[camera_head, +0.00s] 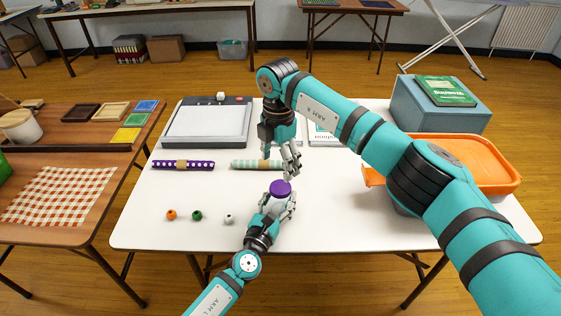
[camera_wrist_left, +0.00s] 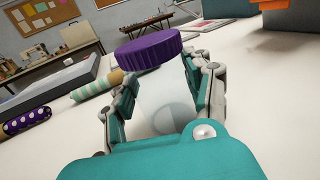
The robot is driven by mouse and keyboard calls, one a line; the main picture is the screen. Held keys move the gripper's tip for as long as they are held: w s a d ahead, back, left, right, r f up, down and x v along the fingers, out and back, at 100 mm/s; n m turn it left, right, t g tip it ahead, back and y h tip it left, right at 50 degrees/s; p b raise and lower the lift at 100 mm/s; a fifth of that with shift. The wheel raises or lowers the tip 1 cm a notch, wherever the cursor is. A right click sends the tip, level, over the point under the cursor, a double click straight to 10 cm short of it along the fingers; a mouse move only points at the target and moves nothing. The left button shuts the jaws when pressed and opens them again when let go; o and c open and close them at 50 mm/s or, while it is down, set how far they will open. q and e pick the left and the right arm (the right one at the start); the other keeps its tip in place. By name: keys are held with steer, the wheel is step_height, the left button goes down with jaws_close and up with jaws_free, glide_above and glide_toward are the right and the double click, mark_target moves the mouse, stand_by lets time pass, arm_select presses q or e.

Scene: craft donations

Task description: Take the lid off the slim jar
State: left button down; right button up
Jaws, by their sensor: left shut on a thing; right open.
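The slim jar (camera_wrist_left: 162,108) stands on the white table with its purple lid (camera_head: 280,188) on top. In the left wrist view the lid (camera_wrist_left: 150,50) is a ridged purple disc on a pale, translucent body. My left gripper (camera_head: 278,205) is shut around the jar's body, below the lid, with one finger on each side. My right gripper (camera_head: 290,158) is open and empty, above and just behind the lid, pointing down. In the head view my left gripper hides most of the jar's body.
Behind the jar lie a mint striped roll (camera_head: 257,163) and a purple dotted roll (camera_head: 183,165). Small beads (camera_head: 197,215) sit at the front left. An orange-topped bin (camera_head: 465,160) is on the right. The front right table is clear.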

mark_target(281, 187)
steer(key=m, duration=0.7)
steer(key=shift+m, duration=0.3)
steer(key=m, duration=0.5)
steer(key=shift+d+f, duration=0.1)
steer(key=shift+d, duration=0.15)
steer(key=shift+f, duration=4)
